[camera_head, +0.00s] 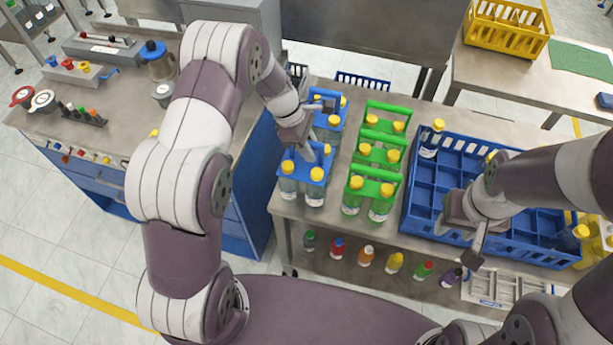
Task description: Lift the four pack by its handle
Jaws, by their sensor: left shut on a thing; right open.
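A blue four pack carrier (297,166) with yellow-capped clear bottles is at the left of the middle table. My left gripper (311,152) comes down over it from behind and is shut on its handle; the arm hides part of the handle. I cannot tell whether the pack is clear of the table. Another blue carrier part (326,104) with yellow caps shows just behind it, partly hidden by my gripper. My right gripper (472,240) is open and empty above the front of the blue crate (417,205).
Green carriers (378,148) with yellow-capped bottles stand right of the blue pack, with a narrow gap. The divided blue crate holds a few bottles. A silver tray (507,289) and small coloured bottles (366,256) are lower in front. A workbench (120,100) stands left.

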